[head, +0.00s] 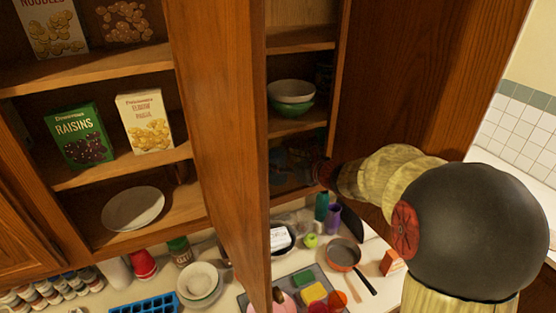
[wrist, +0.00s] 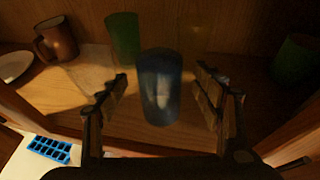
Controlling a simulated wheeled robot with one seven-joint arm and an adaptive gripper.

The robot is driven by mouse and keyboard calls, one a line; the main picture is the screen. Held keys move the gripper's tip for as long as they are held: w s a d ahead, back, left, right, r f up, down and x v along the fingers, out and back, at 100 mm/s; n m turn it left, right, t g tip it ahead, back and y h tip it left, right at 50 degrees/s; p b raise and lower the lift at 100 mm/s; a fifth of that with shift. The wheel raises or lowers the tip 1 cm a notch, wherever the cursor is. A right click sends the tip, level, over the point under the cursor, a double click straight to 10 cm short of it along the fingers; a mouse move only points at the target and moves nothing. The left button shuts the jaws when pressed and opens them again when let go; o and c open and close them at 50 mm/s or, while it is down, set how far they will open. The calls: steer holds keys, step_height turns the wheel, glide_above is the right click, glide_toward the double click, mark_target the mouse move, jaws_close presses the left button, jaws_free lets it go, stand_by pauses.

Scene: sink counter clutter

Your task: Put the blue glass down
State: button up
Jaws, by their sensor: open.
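The blue glass (wrist: 160,88) is in the middle of the wrist view, upright inside the cabinet. It stands between the two fingers of my gripper (wrist: 161,76). The fingers are open, with a visible gap on each side of the glass. The glass appears to rest on the wooden shelf (wrist: 75,100), though its base is dim. In the head view my gripper (head: 318,174) reaches into the lower shelf of the cabinet, and the glass is too dark to make out there.
On the same shelf are a green glass (wrist: 123,38) behind, a brown mug (wrist: 56,40) at left and another green glass (wrist: 294,60) at right. Bowls (head: 291,92) sit on the shelf above. An open cabinet door (head: 222,120) stands left of my arm.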

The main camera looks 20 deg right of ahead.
steer(key=v, duration=0.8)
steer(key=shift+s+b, duration=0.3)
steer(key=shift+r, duration=0.15)
